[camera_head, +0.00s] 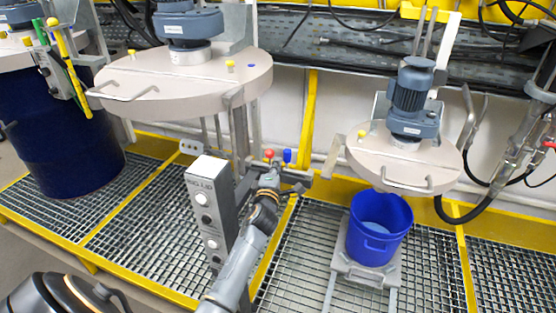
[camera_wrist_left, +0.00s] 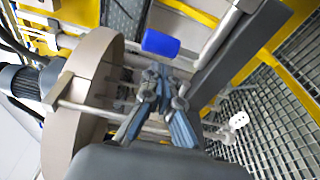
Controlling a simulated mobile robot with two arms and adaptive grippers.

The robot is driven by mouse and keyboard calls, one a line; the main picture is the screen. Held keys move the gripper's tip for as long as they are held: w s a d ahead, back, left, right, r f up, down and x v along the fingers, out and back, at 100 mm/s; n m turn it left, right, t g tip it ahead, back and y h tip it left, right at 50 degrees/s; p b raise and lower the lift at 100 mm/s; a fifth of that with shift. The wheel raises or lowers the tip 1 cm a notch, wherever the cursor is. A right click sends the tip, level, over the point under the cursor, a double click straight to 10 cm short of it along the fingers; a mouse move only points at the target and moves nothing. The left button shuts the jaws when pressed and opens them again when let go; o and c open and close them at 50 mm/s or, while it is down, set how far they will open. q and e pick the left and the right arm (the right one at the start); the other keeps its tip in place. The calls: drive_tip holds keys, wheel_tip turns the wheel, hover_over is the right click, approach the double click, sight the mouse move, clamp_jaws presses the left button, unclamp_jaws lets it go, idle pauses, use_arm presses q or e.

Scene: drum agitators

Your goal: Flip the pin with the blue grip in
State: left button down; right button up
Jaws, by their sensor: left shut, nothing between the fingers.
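In the left wrist view the blue grip (camera_wrist_left: 160,43) is a short cylinder just beyond my fingertips. My left gripper (camera_head: 287,186) is close below the blue grip in the head view. In the left wrist view my left gripper (camera_wrist_left: 158,74) has its fingertips together with nothing between them, and a small gap seems to separate them from the grip. The pin's shaft is hidden. My right gripper is not in view.
A grey control box (camera_head: 210,210) stands just left of my left arm. The middle agitator's round lid (camera_head: 185,85) overhangs above. A blue bucket (camera_head: 379,229) sits under the right agitator. A dark blue drum (camera_head: 65,145) is at the left. Yellow-edged grating covers the floor.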

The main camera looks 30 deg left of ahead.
use_arm(q)
drive_tip(key=shift+x, duration=1.35)
drive_tip(key=w+d+b, duration=0.1)
drive_tip(key=d+b, duration=0.3)
drive_tip(key=d, duration=0.2)
drive_tip(key=shift+w, duration=0.15)
